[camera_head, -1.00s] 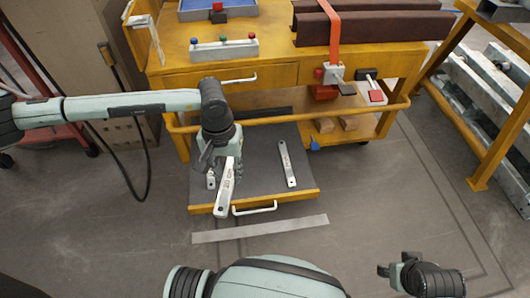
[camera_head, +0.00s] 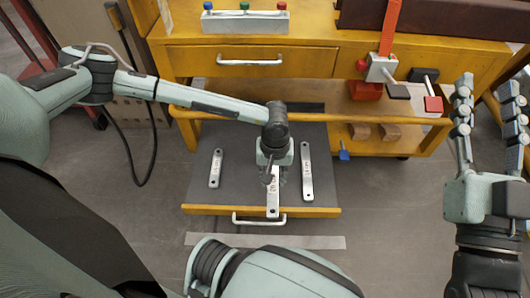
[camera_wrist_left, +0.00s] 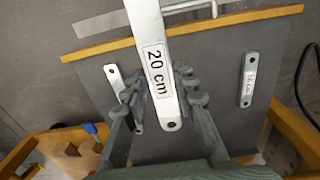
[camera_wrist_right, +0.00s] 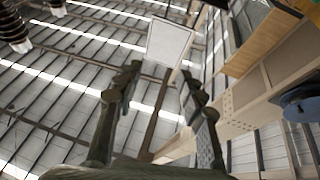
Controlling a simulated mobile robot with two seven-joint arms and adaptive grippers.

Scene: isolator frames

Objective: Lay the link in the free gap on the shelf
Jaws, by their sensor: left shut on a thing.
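My left gripper (camera_head: 273,176) is shut on a pale metal link (camera_head: 273,200) labelled "20 cm", also seen in the left wrist view (camera_wrist_left: 157,68). The link is over the dark grey pull-out shelf (camera_head: 240,188), its near end by the wooden front edge. It is between a shorter link (camera_head: 215,168) on the left and a longer link (camera_head: 307,170) on the right, apart from both. I cannot tell whether it touches the shelf. My right gripper (camera_head: 489,92) is raised at the right, open and empty, fingers apart in the right wrist view (camera_wrist_right: 160,80).
The yellow workbench (camera_head: 320,62) stands behind the shelf, with a drawer (camera_head: 250,61) above it. Wooden blocks (camera_head: 388,132) lie on the lower level. A grey strip (camera_head: 310,241) is on the floor in front.

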